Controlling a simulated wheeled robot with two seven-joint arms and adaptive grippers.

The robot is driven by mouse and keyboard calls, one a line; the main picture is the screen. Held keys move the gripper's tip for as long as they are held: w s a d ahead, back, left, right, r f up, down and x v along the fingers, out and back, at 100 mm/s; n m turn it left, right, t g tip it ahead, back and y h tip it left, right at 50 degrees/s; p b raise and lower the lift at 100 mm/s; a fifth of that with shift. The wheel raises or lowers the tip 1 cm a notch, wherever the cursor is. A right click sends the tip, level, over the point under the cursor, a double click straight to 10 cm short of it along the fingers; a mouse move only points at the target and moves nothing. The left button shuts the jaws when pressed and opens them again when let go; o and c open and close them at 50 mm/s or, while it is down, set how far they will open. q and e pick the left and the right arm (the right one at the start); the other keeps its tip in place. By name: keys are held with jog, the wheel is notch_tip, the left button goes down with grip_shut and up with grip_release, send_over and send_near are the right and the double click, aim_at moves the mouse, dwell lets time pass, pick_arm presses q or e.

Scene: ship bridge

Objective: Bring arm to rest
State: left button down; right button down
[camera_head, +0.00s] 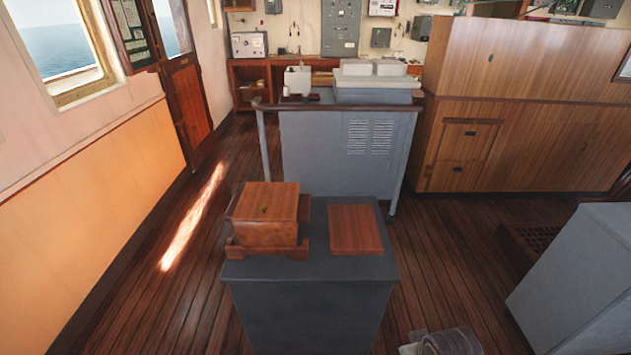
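Neither of my grippers shows in the head view. A small grey and dark rounded piece at the bottom edge, right of centre, looks like a link of my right arm; its gripper is not visible. A wooden box (264,214) with a flat lid sits in a wooden cradle (268,252) on the left of a grey pedestal (310,315). A flat square wooden board (356,230) lies on the right of the pedestal top, apart from the box.
A grey console (312,155) with a handrail stands behind the pedestal. A wooden cabinet (530,110) fills the back right, and a grey block (580,285) stands at the right. A dark grate (530,238) lies in the floor. Plank floor left of the pedestal is clear.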

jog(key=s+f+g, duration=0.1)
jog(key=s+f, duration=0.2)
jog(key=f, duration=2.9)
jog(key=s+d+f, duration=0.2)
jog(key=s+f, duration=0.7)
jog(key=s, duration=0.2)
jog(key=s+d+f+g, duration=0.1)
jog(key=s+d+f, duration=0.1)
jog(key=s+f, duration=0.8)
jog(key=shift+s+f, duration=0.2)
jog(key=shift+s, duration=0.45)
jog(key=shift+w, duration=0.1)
